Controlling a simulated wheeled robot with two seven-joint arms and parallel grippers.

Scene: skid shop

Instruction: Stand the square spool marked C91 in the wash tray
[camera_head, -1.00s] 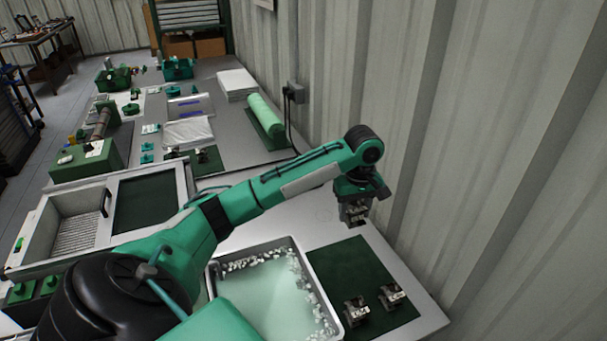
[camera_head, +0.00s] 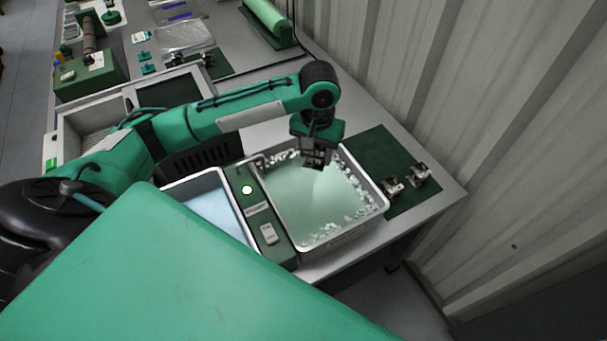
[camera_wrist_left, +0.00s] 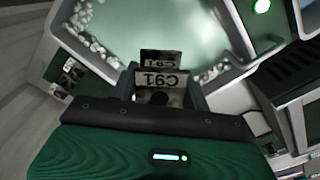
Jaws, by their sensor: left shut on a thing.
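My left gripper (camera_head: 313,150) is shut on a metal square spool (camera_head: 314,160) and holds it over the far part of a tray (camera_head: 372,188) of pale green liquid with white foam along its sides. In the left wrist view the spool (camera_wrist_left: 160,84) sits between the fingers, and its mark C91 shows upside down on two plates. The same tray (camera_wrist_left: 82,56) lies beyond it there. The spool looks above the liquid; the exact gap cannot be told. My right gripper is not in view.
Two similar metal spools (camera_head: 418,173) stand at the right on a dark green mat (camera_head: 362,148). A green control box (camera_head: 264,217) separates the foamy tray from a tray of bluish liquid (camera_head: 215,203). A corrugated wall (camera_head: 480,110) borders the bench on the right.

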